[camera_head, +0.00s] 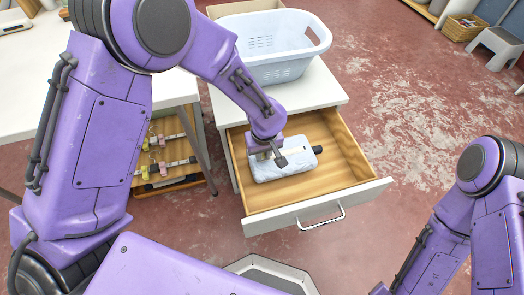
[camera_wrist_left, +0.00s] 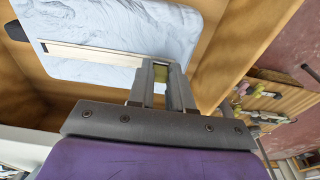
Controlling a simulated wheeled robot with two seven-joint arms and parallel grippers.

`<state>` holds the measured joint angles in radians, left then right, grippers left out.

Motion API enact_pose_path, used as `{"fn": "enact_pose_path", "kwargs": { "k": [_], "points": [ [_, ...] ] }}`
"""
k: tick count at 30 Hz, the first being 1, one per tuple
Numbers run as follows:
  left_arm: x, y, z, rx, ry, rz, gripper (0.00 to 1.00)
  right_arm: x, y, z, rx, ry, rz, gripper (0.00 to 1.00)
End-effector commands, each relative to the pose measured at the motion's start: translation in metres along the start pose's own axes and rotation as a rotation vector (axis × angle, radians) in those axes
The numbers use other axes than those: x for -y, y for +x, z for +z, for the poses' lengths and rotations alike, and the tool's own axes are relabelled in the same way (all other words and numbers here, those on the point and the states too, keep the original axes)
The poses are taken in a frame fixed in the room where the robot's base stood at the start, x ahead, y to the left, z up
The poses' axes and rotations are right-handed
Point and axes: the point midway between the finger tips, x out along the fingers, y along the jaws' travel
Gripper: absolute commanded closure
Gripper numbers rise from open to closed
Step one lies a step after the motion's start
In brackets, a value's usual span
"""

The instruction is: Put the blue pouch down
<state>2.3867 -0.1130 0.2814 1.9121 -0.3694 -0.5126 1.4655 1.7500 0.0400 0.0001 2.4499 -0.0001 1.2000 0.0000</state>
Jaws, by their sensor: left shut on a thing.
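The pale blue pouch (camera_head: 299,159) is inside the open wooden drawer (camera_head: 343,152), with a dark tab at its right end. In the left wrist view the pouch (camera_wrist_left: 110,22) shows a marbled blue face with a pale strip across it. My left gripper (camera_head: 276,158) reaches down into the drawer from above and is shut on the pouch. Its fingers (camera_wrist_left: 166,75) are close together at the pouch's edge. Whether the pouch rests on the drawer floor or hangs just above it, I cannot tell. My right gripper is out of view.
A light blue laundry basket (camera_head: 276,70) stands on the white top (camera_head: 325,92) above the drawer. The drawer's white front with its handle (camera_head: 322,218) faces me. A white table (camera_head: 25,85) is at left, with a wooden rack of clips (camera_head: 166,152) below.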

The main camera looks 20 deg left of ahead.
Motion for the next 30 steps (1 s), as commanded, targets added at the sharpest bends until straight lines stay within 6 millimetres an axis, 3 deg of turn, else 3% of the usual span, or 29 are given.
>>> {"fn": "enact_pose_path", "kwargs": {
  "k": [1, 4, 10, 12, 23, 24, 26, 30],
  "points": [
    [0.000, 0.010, 0.001, 0.001, 0.002, -0.001, 1.00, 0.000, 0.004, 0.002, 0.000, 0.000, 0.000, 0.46],
    [-0.001, 0.016, -0.003, 0.000, 0.000, 0.003, 1.00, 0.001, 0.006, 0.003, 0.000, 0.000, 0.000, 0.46],
    [-0.002, 0.021, -0.042, 0.000, -0.001, 0.005, 1.00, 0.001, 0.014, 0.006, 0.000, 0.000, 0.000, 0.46],
    [-0.002, 0.032, -0.037, 0.000, 0.006, 0.001, 1.00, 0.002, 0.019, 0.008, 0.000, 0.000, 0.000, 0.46],
    [-0.002, 0.033, -0.036, -0.002, 0.006, 0.001, 1.00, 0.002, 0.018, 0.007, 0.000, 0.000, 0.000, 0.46],
    [-0.002, 0.033, -0.036, -0.002, 0.006, 0.001, 0.74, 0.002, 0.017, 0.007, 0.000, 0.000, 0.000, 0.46],
    [-0.002, 0.033, -0.036, -0.002, 0.006, 0.001, 0.55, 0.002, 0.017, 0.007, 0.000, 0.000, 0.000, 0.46],
    [-0.002, 0.033, -0.036, -0.002, 0.006, 0.001, 0.55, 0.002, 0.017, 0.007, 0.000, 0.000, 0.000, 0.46]
  ]
}}
